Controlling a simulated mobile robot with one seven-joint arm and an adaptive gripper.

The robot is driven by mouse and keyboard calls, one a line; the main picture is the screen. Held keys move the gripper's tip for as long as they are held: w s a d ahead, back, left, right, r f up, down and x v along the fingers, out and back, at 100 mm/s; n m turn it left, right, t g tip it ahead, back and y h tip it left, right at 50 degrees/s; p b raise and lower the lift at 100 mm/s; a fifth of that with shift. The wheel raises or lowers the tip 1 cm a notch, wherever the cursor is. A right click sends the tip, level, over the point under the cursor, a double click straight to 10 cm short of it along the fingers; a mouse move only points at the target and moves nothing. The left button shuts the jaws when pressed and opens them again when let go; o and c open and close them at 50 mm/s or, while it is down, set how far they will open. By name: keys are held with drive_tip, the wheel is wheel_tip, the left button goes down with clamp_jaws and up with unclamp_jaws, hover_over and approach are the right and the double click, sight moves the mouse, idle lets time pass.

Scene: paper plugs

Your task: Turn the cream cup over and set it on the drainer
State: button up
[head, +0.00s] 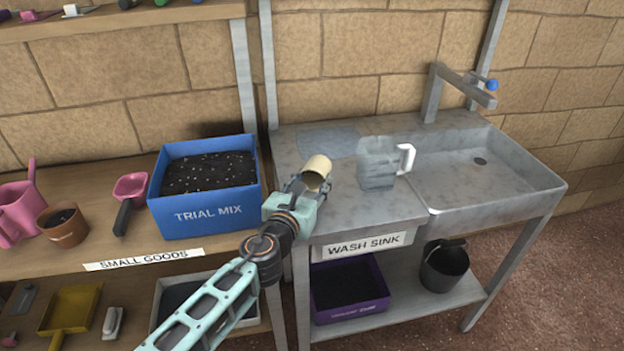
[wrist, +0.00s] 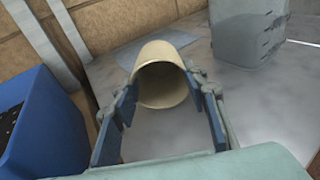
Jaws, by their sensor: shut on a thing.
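The cream cup (head: 318,166) is held between the fingers of my gripper (head: 307,183), above the left end of the sink counter. In the wrist view the cup (wrist: 160,62) sits between the two blue finger pads of the gripper (wrist: 166,100). It is tilted, and its open mouth faces the wrist camera, showing a shaded inside. A flat blue-grey patch (head: 328,140), which looks like the drainer, lies on the counter (head: 400,213) beyond the cup. The patch also shows behind the cup in the wrist view (wrist: 150,48).
A grey translucent jug (head: 377,166) with a white handle stands right of the cup. The blue TRIAL MIX box (head: 205,222) is close on the left. The sink basin (head: 490,180) and tap (head: 455,85) are farther right. A brick wall rises behind.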

drive_tip(key=shift+f, duration=0.2)
drive_tip(key=o, duration=1.3)
